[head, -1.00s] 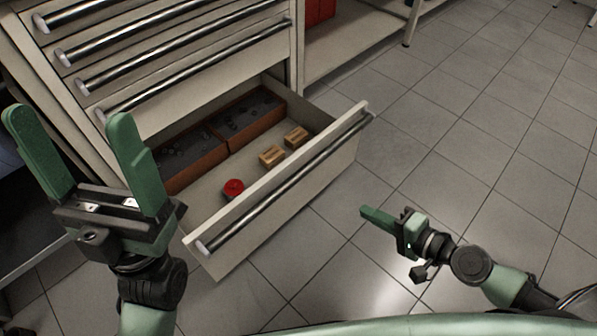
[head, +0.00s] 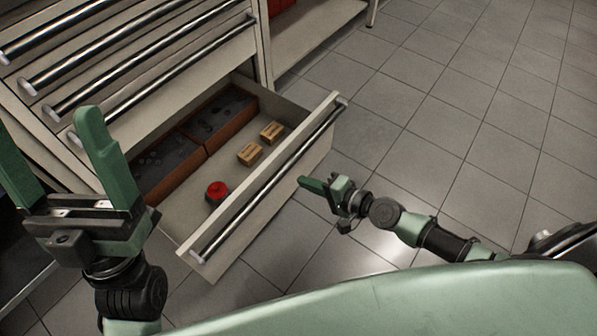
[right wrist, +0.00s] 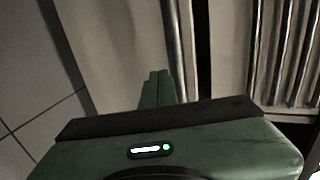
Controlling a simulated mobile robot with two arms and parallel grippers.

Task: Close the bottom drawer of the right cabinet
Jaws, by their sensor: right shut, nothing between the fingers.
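The bottom drawer (head: 283,196) of the cabinet (head: 250,52) is pulled well out, with a long metal bar handle (head: 270,183) across its front. My right gripper (head: 302,181) is shut and empty, just outside the drawer front, near the right half of the handle. In the right wrist view its closed fingers (right wrist: 158,74) point toward the drawer front, beside the bar handle (right wrist: 176,50). I cannot tell whether they touch it. My left gripper (head: 42,118) is open and empty, in front of the cabinet's left side.
The drawer holds orange-brown trays (head: 232,120) of dark parts, two small wooden blocks (head: 250,154) and a red round item (head: 216,190). The drawers above look shut. A shelf bench (head: 315,32) stands right of the cabinet. The tiled floor (head: 440,110) to the right is clear.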

